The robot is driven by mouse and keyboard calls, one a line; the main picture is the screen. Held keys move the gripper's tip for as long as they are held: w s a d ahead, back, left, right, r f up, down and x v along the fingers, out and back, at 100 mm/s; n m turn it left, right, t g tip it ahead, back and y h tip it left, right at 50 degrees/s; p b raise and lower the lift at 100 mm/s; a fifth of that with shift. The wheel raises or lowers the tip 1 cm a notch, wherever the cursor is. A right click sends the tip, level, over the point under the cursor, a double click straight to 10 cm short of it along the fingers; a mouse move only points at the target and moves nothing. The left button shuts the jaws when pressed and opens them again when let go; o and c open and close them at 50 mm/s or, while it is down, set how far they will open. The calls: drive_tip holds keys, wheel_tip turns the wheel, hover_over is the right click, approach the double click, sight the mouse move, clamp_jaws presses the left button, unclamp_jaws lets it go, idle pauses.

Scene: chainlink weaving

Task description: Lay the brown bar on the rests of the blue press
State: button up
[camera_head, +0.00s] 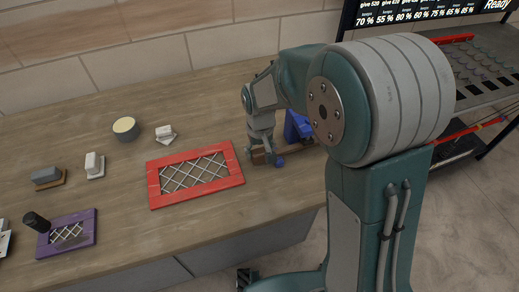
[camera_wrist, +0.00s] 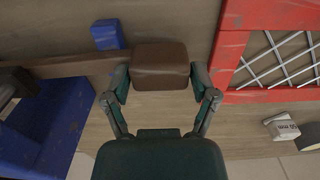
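The blue press (camera_head: 296,125) stands on the counter behind and right of my gripper, partly hidden by my arm. In the wrist view its large blue body (camera_wrist: 45,125) is at the left and a small blue part (camera_wrist: 107,35) is above it. The brown bar (camera_head: 296,152) reaches right from my gripper (camera_head: 263,153), past the press's blue parts. In the wrist view the bar's block-like end (camera_wrist: 160,65) sits between the two fingers of my gripper (camera_wrist: 160,80), which appear to touch both sides. I cannot tell whether the bar touches the rests.
A red frame with wire mesh (camera_head: 150,180) lies just left of my gripper. A purple frame (camera_head: 87,237) with a black cylinder (camera_head: 37,222) is at far left. A round tin (camera_head: 126,129) and small blocks (camera_head: 94,165) stand behind. A dark rack (camera_head: 490,95) is at right.

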drive_tip(key=shift+o, duration=0.2)
wheel_tip(320, 180, up, 12)
idle(0.7)
idle(0.4)
drive_tip(key=s+d+r+m+t, duration=0.1)
drive_tip(key=s+d+r+t, duration=0.1)
drive_tip(key=s+d, duration=0.4)
drive_tip(key=s+d+r+m+t, duration=0.2)
drive_tip(key=s+d, duration=0.4)
drive_tip(key=s, duration=0.7)
wheel_tip(320, 180, up, 3)
drive_tip(key=shift+d+f+t, duration=0.15)
drive_tip(key=shift+d+t, duration=0.2)
drive_tip(key=shift+t, duration=0.45)
